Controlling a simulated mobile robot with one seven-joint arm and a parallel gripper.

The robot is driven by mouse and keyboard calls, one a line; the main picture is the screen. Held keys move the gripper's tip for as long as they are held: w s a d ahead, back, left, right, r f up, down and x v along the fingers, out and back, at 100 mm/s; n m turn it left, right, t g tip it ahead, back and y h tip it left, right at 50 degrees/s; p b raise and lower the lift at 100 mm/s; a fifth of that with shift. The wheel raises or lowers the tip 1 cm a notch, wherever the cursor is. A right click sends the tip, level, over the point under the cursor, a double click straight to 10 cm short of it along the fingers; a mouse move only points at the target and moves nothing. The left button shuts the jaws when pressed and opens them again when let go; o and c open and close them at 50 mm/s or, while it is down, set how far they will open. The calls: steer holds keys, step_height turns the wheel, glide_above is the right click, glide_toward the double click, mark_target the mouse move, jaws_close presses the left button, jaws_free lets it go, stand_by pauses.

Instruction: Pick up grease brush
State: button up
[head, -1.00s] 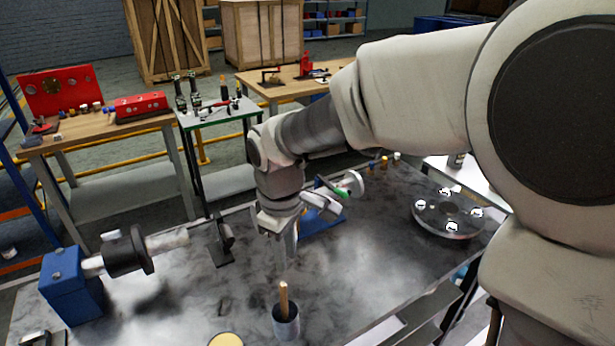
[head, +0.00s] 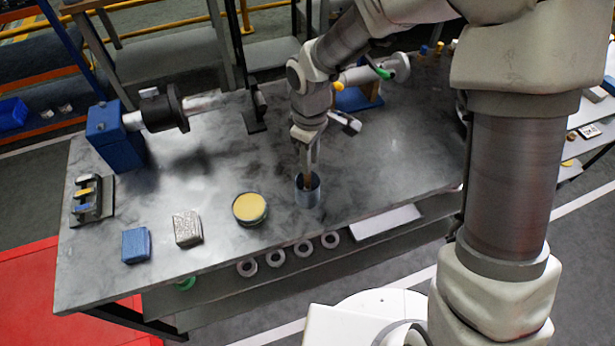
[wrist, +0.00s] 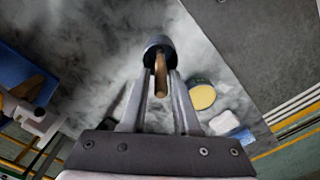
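The grease brush stands in a grey metal cup (head: 308,196) near the front edge of the workbench. Only its wooden handle (wrist: 160,76) shows; the bristle end is hidden inside the cup. My gripper (head: 308,170) points down over the cup, at the top of the handle. In the wrist view, the two fingers of my gripper (wrist: 161,80) are apart, one on each side of the handle, with a small gap visible. The cup also shows in the wrist view (wrist: 158,43).
A yellow-topped round tin (head: 250,208) is left of the cup. Farther left are a grey block (head: 187,228) and a blue block (head: 136,245). A blue-based shaft fixture (head: 117,140) stands behind. The bench (head: 225,160) is bare between them.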

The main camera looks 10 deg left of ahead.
mark_target(307, 187)
steer(key=shift+a+f, duration=0.15)
steer(key=shift+f, duration=1.5)
steer(key=shift+a+f, duration=0.15)
steer(key=shift+f, duration=1.45)
jaws_close()
